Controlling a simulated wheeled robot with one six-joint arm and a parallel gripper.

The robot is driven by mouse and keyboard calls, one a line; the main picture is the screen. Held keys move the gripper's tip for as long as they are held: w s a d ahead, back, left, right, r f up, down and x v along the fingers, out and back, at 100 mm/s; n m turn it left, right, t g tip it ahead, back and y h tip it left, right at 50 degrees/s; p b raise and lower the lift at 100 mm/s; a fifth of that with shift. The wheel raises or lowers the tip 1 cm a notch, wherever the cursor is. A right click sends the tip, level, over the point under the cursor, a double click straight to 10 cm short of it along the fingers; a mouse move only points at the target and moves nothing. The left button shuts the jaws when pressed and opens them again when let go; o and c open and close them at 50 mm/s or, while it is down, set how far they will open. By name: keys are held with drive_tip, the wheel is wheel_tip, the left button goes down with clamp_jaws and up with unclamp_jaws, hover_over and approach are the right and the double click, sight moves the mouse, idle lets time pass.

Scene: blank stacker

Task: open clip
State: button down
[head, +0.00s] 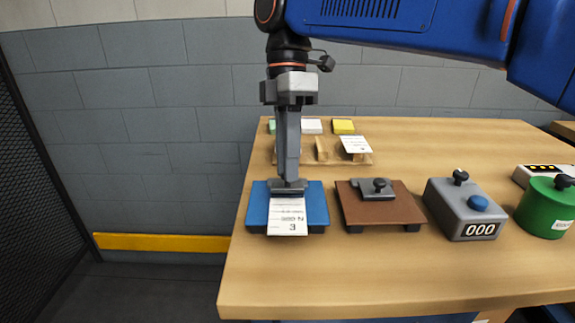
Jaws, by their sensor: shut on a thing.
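A blue board (258,207) on dark feet lies at the table's left front. A white paper sheet (288,217) with printed lines and "N 3" lies on it, its top end under a dark grey clip (273,188). My gripper (289,180) points straight down and is shut on the clip, at the top of the sheet. The fingers hide the part of the clip that they hold. A brown board (347,213) stands to the right, with a grey clip (374,195) and a black knob on it, and no sheet shows there.
Right of the boards stand a grey counter box (462,209) reading "000", a green round container (548,207) and a white box (531,173) with yellow marks. Behind is a wooden rack (321,152) with a paper card (355,145) and coloured pads. The table's front strip is clear.

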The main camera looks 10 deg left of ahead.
drive_tip(key=shift+w+a+r+g, duration=0.15)
drive_tip(key=shift+w+g, duration=0.4)
drive_tip(key=shift+g, duration=0.55)
drive_tip(key=c, duration=1.6)
unclamp_jaws()
